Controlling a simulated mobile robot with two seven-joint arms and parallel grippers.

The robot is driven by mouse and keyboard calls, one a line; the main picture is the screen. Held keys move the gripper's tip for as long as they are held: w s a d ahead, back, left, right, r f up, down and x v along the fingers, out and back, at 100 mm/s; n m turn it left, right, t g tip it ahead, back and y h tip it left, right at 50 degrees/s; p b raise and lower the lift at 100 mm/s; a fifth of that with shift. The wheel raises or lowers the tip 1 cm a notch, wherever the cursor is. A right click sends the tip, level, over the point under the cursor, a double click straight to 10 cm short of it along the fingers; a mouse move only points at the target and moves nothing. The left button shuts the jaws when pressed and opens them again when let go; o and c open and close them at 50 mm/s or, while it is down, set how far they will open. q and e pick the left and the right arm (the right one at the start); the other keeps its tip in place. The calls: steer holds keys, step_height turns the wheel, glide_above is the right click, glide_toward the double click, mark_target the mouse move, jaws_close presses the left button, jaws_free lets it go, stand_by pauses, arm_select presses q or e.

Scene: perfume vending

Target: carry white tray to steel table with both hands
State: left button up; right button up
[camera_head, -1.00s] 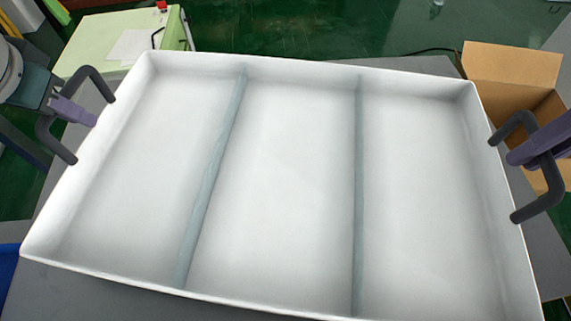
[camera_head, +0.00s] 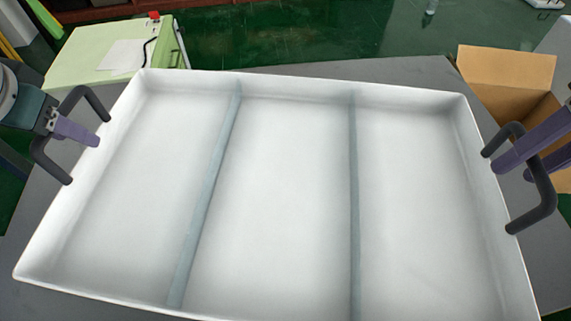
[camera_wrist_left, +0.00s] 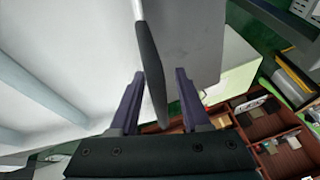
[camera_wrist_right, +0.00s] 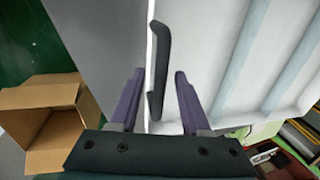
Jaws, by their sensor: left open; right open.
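The white tray (camera_head: 290,190) with two grey-blue dividers fills most of the head view and lies over the grey table (camera_head: 400,70). It looks empty. My left gripper (camera_head: 86,136) is open around the dark left handle (camera_head: 45,165); in the left wrist view the handle (camera_wrist_left: 150,60) passes between the spread purple fingers (camera_wrist_left: 160,74). My right gripper (camera_head: 510,170) is open around the dark right handle (camera_head: 545,205); in the right wrist view the handle (camera_wrist_right: 160,55) stands between its spread fingers (camera_wrist_right: 159,74), nearer the left one. The tray's underside is hidden.
An open cardboard box (camera_head: 505,85) stands beyond the table at the right. A pale green machine (camera_head: 105,55) with a red button stands at the back left. Green floor shows behind. A brown compartmented rack (camera_wrist_left: 275,140) shows in the left wrist view.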

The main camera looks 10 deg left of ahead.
steer(key=shift+d+r, duration=0.1)
steer(key=shift+r, duration=0.3)
arm_select(q)
steer(key=v, duration=1.2)
arm_select(e)
step_height(320, 180, up, 11)
steer(key=d, duration=0.2)
steer(key=shift+d, duration=0.1)
